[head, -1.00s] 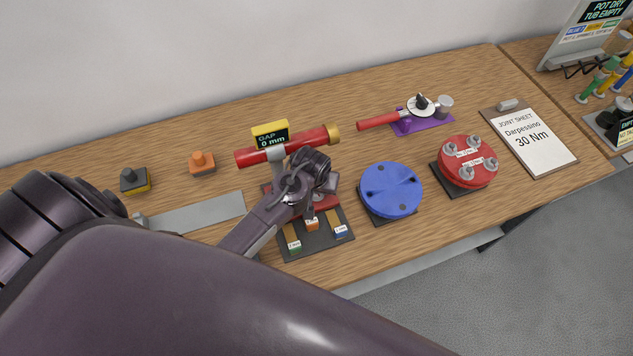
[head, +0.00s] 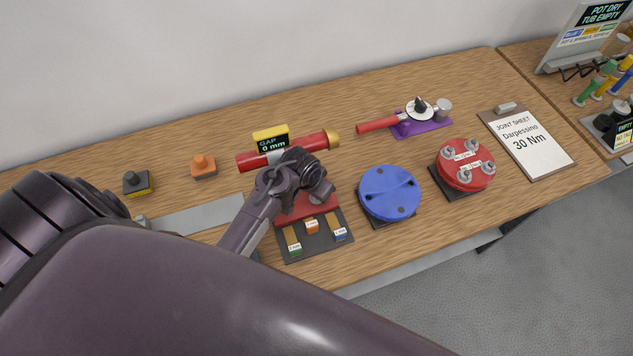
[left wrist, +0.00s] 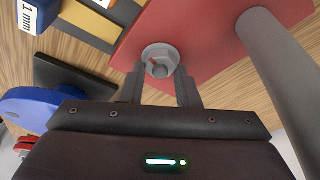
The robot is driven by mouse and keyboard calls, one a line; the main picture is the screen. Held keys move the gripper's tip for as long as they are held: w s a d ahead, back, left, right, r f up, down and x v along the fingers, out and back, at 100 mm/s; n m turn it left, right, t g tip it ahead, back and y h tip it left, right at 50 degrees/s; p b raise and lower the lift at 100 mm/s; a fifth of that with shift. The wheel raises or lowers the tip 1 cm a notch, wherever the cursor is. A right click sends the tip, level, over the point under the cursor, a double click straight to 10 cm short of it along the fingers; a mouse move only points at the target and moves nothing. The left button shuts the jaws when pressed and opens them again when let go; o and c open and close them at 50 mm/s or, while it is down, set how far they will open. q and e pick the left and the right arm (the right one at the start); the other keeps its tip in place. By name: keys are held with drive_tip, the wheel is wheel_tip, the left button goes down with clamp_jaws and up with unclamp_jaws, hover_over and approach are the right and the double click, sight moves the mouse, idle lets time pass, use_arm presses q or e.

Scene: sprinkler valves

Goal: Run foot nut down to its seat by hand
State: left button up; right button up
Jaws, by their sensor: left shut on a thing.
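The foot nut (left wrist: 160,58) is a grey hex nut with a washer and a stud end. It sits on a red foot plate (left wrist: 210,35), which also shows in the head view (head: 296,210). My left gripper (left wrist: 160,88) is shut on the foot nut, one finger on each side. In the head view my left gripper (head: 300,183) is over the foot and hides part of it. A red pipe (head: 310,145) with a brass end stands behind, under a yellow-framed display (head: 271,140) reading GAP 0 mm. My right gripper is not in view.
A grey post (left wrist: 275,50) rises close to my left gripper. Shims with blue (head: 340,234), orange (head: 312,226) and green (head: 295,249) tags lie in front of the foot. A blue disc (head: 388,190) and a red flange (head: 465,165) stand to the right.

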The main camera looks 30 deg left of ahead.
use_arm(q)
drive_tip(key=o, duration=1.1)
drive_tip(key=shift+s, duration=0.1)
drive_tip(key=shift+c, duration=0.2)
drive_tip(key=shift+r, duration=0.15)
